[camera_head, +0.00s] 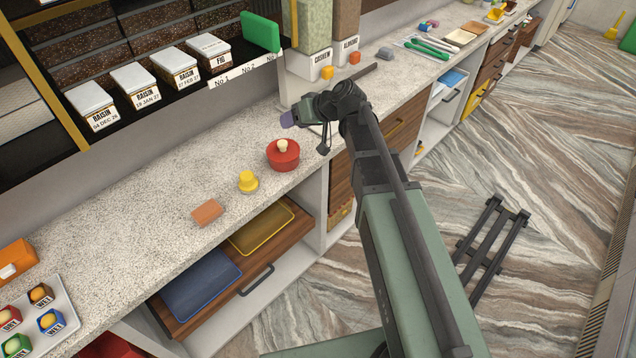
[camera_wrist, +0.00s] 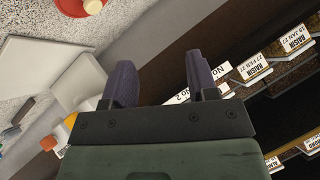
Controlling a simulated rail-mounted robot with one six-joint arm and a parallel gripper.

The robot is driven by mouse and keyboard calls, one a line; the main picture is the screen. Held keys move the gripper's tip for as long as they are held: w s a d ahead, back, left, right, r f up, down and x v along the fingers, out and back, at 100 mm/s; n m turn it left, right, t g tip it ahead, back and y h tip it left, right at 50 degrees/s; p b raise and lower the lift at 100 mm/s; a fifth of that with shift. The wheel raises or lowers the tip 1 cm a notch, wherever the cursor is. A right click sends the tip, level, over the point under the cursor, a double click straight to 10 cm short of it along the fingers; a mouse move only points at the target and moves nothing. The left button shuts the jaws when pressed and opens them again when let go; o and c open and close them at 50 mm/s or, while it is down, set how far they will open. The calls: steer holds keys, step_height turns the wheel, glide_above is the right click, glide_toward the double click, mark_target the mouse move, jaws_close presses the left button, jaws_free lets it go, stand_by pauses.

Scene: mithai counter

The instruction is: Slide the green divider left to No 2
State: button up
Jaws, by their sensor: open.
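The green divider (camera_head: 261,33) stands upright on the dark shelf in the head view, right of the box labelled FIG. Below it, the white label strip (camera_head: 248,70) on the shelf edge reads No 1, No 2 and a partly cut-off No at the right end. The divider stands near that right end, right of No 2. My gripper (camera_head: 291,117) is lower and to the right of the divider, over the counter and apart from it. In the wrist view my gripper (camera_wrist: 164,82) is open and empty, with part of the strip (camera_wrist: 220,71) behind its fingers. The divider is not visible there.
Labelled boxes (camera_head: 175,70) line the shelf left of the divider. The CASHEW dispenser (camera_head: 311,64) and the ALMOND dispenser (camera_head: 346,48) stand to its right.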

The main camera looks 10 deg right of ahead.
steer(key=s+d+f+m+g+h+b, duration=0.2)
steer(key=s+d+f+g+h+b, duration=0.1)
steer(key=s+f, duration=0.8)
steer(key=shift+s+d+m+g+h+b, duration=0.25)
steer(key=shift+g+h+b, duration=0.25)
steer(key=shift+h+b, duration=0.45)
